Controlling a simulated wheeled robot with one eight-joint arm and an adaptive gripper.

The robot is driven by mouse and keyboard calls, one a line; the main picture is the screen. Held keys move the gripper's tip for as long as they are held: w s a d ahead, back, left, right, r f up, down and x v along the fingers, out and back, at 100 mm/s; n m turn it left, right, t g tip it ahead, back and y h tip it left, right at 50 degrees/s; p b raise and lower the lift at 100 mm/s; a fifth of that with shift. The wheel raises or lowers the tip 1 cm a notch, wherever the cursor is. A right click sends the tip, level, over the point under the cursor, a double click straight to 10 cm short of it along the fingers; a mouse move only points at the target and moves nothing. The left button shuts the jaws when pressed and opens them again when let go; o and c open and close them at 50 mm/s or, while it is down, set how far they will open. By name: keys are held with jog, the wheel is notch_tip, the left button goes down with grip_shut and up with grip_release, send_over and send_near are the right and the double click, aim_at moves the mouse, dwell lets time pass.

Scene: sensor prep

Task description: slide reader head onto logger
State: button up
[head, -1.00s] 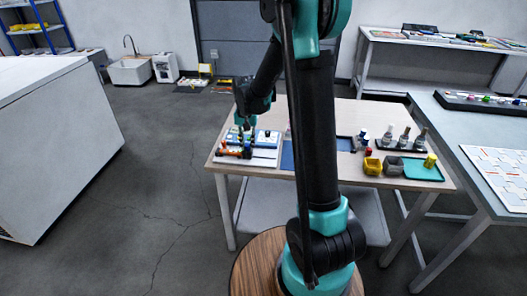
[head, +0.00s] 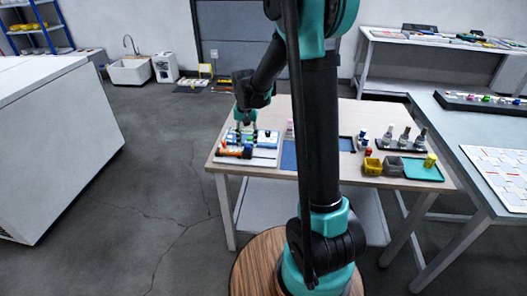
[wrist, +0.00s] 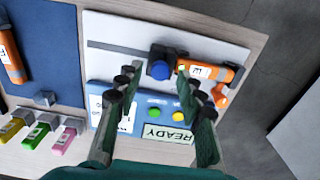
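The reader head, a dark block with a round blue top (wrist: 160,68), sits on the white board (wrist: 215,47) in the wrist view. The orange logger (wrist: 208,71), with a white label and a green spot at its near end, lies right beside it; they appear to touch. The logger also shows in the head view (head: 231,152). My gripper (wrist: 161,80) is open and empty, its fingers spread on either side above the reader head. In the head view my gripper (head: 244,118) is over the board; its fingertips are too small to judge there.
A blue panel (wrist: 102,94) with coloured buttons and a READY sign (wrist: 167,134) lies beside the head. A blue mat (wrist: 45,40) holds another orange logger (wrist: 10,52). Yellow, green and pink tagged pieces (wrist: 68,136) lie nearby. Bins (head: 392,166) stand at the table's right.

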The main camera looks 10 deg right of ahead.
jog(key=shift+r, duration=2.5)
jog(key=shift+s+d, duration=0.15)
jog(key=shift+s, duration=0.1)
jog(key=s+d+f+n+t, duration=0.1)
jog(key=s+d, duration=0.4)
jog(key=s, duration=0.6)
jog(key=s+d+f+n+t, duration=0.2)
jog(key=s+d+f+t, duration=0.1)
jog(key=s, duration=0.9)
jog(key=shift+s+d+f+n, duration=0.3)
jog(key=shift+d+f, duration=0.55)
jog(key=shift+d, duration=0.1)
